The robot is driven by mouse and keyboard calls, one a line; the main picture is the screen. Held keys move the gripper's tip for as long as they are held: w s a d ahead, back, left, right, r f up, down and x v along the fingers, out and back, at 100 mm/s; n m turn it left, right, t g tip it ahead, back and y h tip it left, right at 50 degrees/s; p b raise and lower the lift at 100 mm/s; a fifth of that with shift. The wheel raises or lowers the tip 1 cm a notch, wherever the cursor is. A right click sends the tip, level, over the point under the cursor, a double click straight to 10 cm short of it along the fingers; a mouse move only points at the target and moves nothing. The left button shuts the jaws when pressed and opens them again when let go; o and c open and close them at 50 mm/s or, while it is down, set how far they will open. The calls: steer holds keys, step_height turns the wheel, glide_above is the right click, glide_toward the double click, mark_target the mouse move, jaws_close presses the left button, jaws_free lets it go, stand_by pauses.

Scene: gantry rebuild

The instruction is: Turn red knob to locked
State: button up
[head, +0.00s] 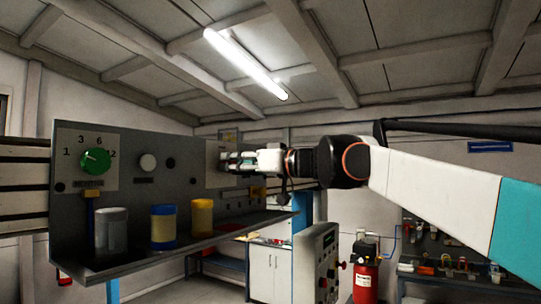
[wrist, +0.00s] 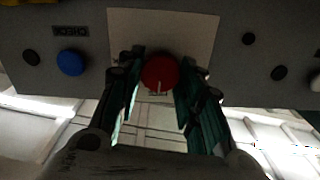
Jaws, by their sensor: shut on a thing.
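The red knob (wrist: 160,73) is on a pale plate (wrist: 190,25) on the grey panel in the wrist view. A light mark line shows on its face, pointing down in that picture. My gripper (wrist: 159,80) has one finger on each side of the knob and is shut on it. In the head view my gripper (head: 232,160) reaches the right part of the grey panel (head: 130,200); the red knob is hidden there behind the fingers. No readable lock label shows in either view.
A shelf below holds a grey jar (head: 111,232), a blue-banded jar (head: 163,228) and a yellow jar (head: 202,218). A blue button (wrist: 71,62) is near my gripper.

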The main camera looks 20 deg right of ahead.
steer(key=shift+s, duration=0.15)
steer(key=shift+m+p, duration=0.55)
steer(key=shift+m, duration=8.45)
steer(key=o, duration=1.1)
steer(key=shift+d+f, duration=0.1)
